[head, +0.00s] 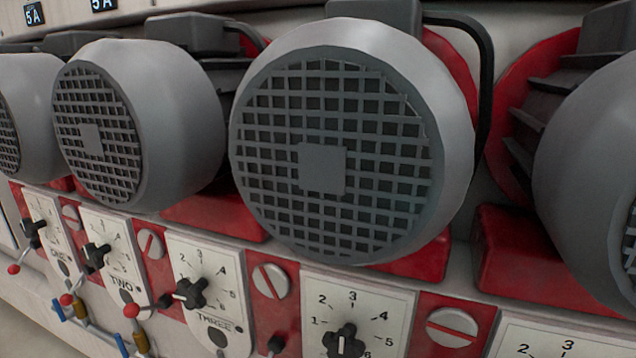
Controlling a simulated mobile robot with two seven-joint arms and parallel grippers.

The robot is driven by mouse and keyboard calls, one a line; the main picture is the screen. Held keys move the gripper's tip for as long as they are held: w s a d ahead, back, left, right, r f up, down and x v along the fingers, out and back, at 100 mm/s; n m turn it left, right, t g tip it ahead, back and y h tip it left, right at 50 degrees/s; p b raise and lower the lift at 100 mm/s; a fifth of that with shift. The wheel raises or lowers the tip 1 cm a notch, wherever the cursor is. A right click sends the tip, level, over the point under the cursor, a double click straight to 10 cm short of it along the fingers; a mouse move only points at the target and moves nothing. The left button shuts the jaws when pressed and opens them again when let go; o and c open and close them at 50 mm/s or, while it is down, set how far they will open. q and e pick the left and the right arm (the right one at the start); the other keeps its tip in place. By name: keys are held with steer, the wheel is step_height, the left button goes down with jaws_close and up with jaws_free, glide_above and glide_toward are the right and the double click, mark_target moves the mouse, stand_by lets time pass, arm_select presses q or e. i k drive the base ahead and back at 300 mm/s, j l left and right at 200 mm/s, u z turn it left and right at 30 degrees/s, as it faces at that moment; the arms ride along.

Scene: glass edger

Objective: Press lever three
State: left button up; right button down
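The plate labelled THREE (232,338) is at the lower left of the middle, with a black star-shaped knob (190,292) on its numbered dial. A lever with a red ball end (131,311) sticks out to the left of this knob, level or slightly drooping. Plate TWO (122,282) is to its left, with a black knob (97,255) and a red-ball lever (66,299). Plate ONE is farther left, with its own red-ball lever (13,269). Neither of my grippers is in view.
Large grey motors with grilles (323,168) bulge out above the panel. Blue-handled brass valves (140,341) stand below the levers. Another dial with a black knob (345,341) is to the right of plate THREE. Red blocks with slotted screws (271,281) separate the plates.

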mark_target(131, 310)
steer(key=u, duration=1.25)
